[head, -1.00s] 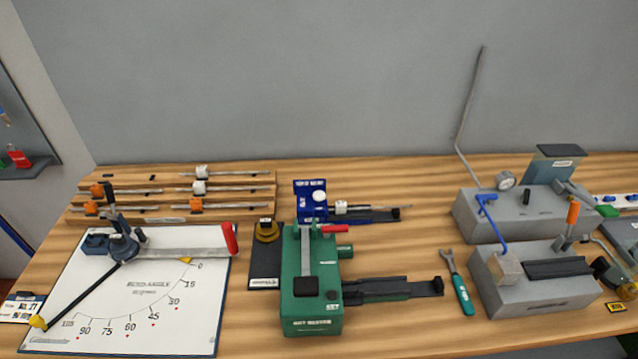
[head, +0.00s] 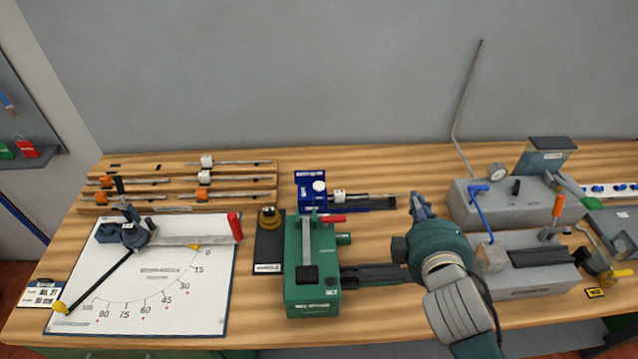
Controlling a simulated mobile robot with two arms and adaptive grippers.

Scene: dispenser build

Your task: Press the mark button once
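No label reading "mark" is legible, so I cannot tell for sure which part is the mark button. A blue device (head: 311,201) at the middle of the bench has a round white knob (head: 319,187) on top. In front of it stands a green device (head: 309,290) with a lever and a dark square pad (head: 307,274). My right gripper (head: 419,203) is above the bench, to the right of both devices and apart from them, pointing towards the wall. Its fingers are too small to show whether they are open. My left gripper is out of view.
A white angle board (head: 195,305) with a red-handled arm lies at left, before a wooden rack (head: 85,197) of rods. Grey fixtures (head: 470,205) with a blue lever stand at right. A black base (head: 268,248) with a brass piece is left of the green device.

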